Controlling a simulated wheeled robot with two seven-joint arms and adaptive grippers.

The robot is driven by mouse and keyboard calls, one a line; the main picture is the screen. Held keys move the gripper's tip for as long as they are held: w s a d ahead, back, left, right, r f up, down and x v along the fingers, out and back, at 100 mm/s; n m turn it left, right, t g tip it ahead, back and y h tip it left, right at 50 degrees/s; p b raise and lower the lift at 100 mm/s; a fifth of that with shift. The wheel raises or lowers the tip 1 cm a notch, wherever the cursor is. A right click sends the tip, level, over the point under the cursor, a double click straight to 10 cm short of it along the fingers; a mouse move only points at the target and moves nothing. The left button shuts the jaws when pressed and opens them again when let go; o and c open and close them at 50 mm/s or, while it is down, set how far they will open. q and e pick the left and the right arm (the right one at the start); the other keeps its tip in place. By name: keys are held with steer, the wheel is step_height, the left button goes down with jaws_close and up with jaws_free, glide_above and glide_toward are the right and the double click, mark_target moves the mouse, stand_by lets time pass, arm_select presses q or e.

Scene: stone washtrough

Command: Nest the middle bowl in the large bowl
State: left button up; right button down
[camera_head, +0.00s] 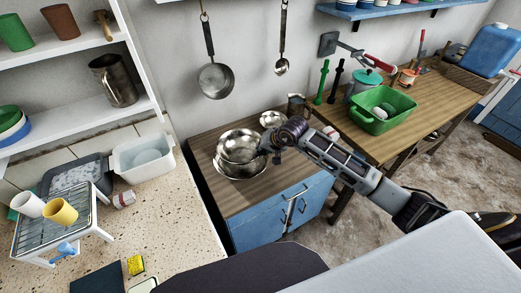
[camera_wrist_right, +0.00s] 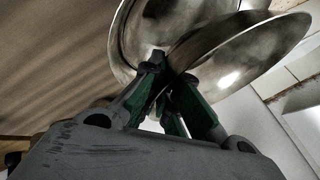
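The large metal bowl (camera_head: 240,174) sits on the wooden top of the blue cabinet. The middle metal bowl (camera_head: 238,146) is above it, overlapping it and hiding most of its inside; I cannot tell whether they touch. My right gripper (camera_head: 268,147) is at the middle bowl's right edge. In the right wrist view its green-padded fingers (camera_wrist_right: 175,88) are closed about the rim of the middle bowl (camera_wrist_right: 240,48), with the large bowl (camera_wrist_right: 127,40) behind. My left gripper is not in view.
A small metal bowl (camera_head: 271,119) and a metal mug (camera_head: 297,105) stand behind on the wooden top (camera_head: 207,150). A pan (camera_head: 215,82) and a ladle (camera_head: 281,68) hang on the wall. A green basin (camera_head: 381,115) stands on the table at right. The cabinet top's front is clear.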

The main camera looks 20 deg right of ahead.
mark_target(261, 164)
steer(key=shift+f+b, duration=0.2)
steer(key=shift+b, duration=0.5)
stand_by(1.4)
steer(key=shift+f+b, duration=2.75)
steer(key=shift+b, duration=0.2)
stand_by(1.1)
steer(key=c, duration=1.6)
jaws_free()
steer(key=shift+o, duration=0.6)
steer(key=shift+s+f, duration=0.1)
steer(key=o, duration=0.4)
steer(key=shift+c, duration=0.2)
